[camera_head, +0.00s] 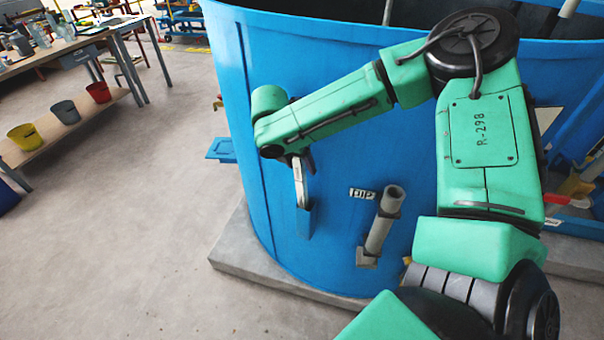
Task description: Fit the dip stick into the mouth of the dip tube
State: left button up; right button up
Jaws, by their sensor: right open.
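The dip stick (301,187) stands upright in a blue holder (305,221) on the side of the big blue tank; only its pale upper part shows. The dip tube (381,226) is a grey pipe on the tank wall to the right of the stick, tilted a little, with its open mouth at the top. My right gripper (297,164) is open at the top end of the stick. Its fingers are dark and partly hidden under my wrist, so I cannot tell whether they touch the stick. My left gripper is not in view.
The blue tank (256,80) stands on a concrete plinth (240,255). A "DIP" label (361,194) is beside the tube mouth. A blue bracket (220,150) juts out at the tank's left. Workbenches and coloured buckets (25,137) stand far left. The floor between is clear.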

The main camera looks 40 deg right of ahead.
jog(key=shift+w, duration=0.1)
grip_shut()
dwell(1.2)
